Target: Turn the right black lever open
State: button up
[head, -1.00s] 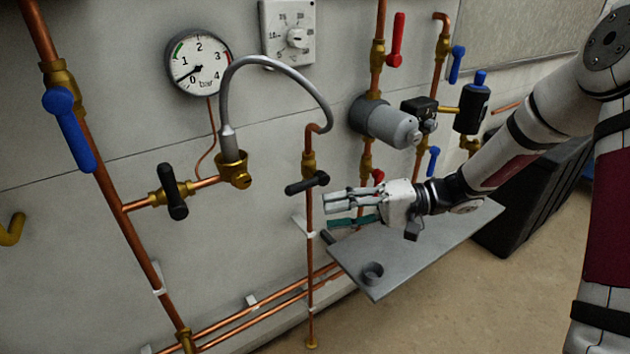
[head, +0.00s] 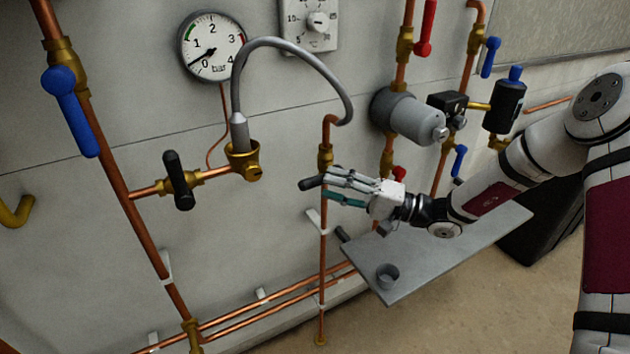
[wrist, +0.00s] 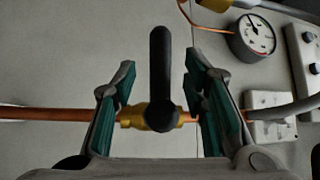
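The right black lever (head: 312,183) lies roughly level across its upright copper pipe in the head view, its right part hidden behind my gripper. In the wrist view the black lever (wrist: 160,75) stands across the pipe, over a brass valve body (wrist: 150,117). My gripper (head: 332,186) is at the lever, its fingers pointing toward the wall. In the wrist view my gripper (wrist: 160,90) is open, with one teal-padded finger on each side of the lever and a visible gap on both sides. The left black lever (head: 178,180) is upright, across its level pipe.
A grey hose (head: 290,48) arches from a brass fitting to the right pipe above the lever. A pressure gauge (head: 212,47) hangs upper left. Blue lever (head: 70,110) is far left.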

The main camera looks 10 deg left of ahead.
aim_at(314, 181)
jog(key=shift+x, duration=2.5)
grip_shut()
